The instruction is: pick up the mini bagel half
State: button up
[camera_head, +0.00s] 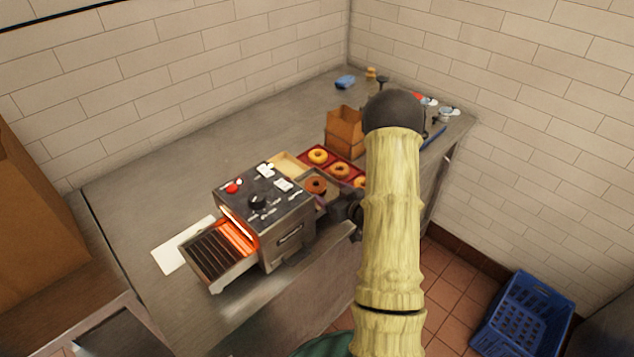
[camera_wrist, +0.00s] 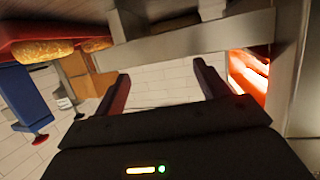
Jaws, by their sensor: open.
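A dark brown ring (camera_head: 316,184), which looks like the mini bagel half, lies in a grey tray (camera_head: 332,181) at the back end of the toaster (camera_head: 265,205). I cannot tell its cut side. My gripper (camera_head: 347,208) is just right of that tray, low beside the toaster, partly hidden by my arm. In the wrist view my gripper (camera_wrist: 163,82) is open, its two dark fingers apart, with nothing between them. A grey metal edge (camera_wrist: 190,47) crosses just beyond the fingertips. A brownish patch above that edge is too cut off to name.
A red tray (camera_head: 325,150) with golden ring bagels (camera_head: 318,156) stands behind. The toaster glows orange, also at right in the wrist view (camera_wrist: 250,75). A wooden box (camera_head: 345,128) stands farther back. The counter left (camera_head: 150,190) is mostly clear. A blue crate (camera_head: 523,318) sits on the floor.

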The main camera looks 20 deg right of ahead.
aim_at(314, 183)
jog(key=shift+w+a+f, duration=0.15)
jog(key=shift+w+a, duration=0.05)
jog(key=shift+w, duration=0.15)
jog(key=shift+a, duration=0.1)
jog(key=shift+w+a+p, duration=0.1)
jog(key=shift+w+p, duration=0.25)
jog(key=shift+p, duration=0.05)
jog(key=p+x, duration=0.1)
jog(key=x, duration=0.3)
jog(key=shift+w+p, duration=0.15)
jog(key=shift+p, duration=0.2)
jog(key=shift+c, duration=0.4)
jog(key=c, duration=0.7)
